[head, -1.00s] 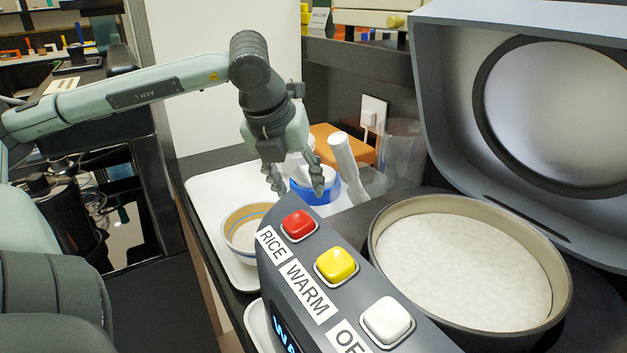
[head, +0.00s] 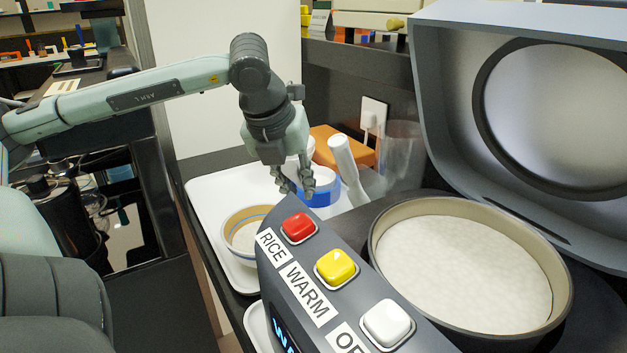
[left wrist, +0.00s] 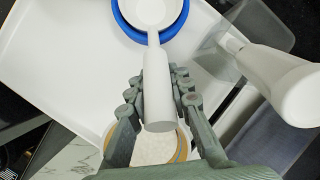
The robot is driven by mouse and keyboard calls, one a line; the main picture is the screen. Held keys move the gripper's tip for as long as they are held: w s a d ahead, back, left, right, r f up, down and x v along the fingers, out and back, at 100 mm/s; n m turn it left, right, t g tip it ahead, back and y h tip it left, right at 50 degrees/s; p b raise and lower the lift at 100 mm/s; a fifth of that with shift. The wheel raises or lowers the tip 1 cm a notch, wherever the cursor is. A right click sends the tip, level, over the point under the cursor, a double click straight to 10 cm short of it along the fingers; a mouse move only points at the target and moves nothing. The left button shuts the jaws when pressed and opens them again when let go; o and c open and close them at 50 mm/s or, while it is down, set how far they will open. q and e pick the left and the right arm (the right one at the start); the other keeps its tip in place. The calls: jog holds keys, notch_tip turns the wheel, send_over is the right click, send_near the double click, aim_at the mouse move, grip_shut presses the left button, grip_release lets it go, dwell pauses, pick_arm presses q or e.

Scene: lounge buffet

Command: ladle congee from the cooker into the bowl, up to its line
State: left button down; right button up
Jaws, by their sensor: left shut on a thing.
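My left gripper (head: 293,188) is shut on the white handle of the ladle (left wrist: 157,85), which lies between its fingers in the left wrist view. The ladle's round cup (left wrist: 150,10) sits within a blue ring-shaped rest (head: 320,191). In the head view the gripper mostly hides the ladle. The bowl (head: 229,222), tan with a blue line, stands on the tray left of the gripper and holds something whitish. In the left wrist view the bowl (left wrist: 183,148) is partly hidden below the fingers. The open cooker (head: 563,292) holds white congee (head: 465,262). My right gripper is out of view.
The white tray (head: 208,187) lies left of the cooker. A white-handled utensil (head: 344,155) stands close right of the rest, with a clear container (head: 402,145) behind. The cooker's button panel (head: 315,268) rises in front; its raised lid (head: 440,110) stands at the right.

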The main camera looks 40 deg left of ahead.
pick_arm(q)
jog(key=shift+r, duration=0.1)
jog(key=shift+r+p, duration=0.65)
jog(key=shift+r, duration=1.8)
jog(key=c, duration=2.1)
grip_release()
grip_shut()
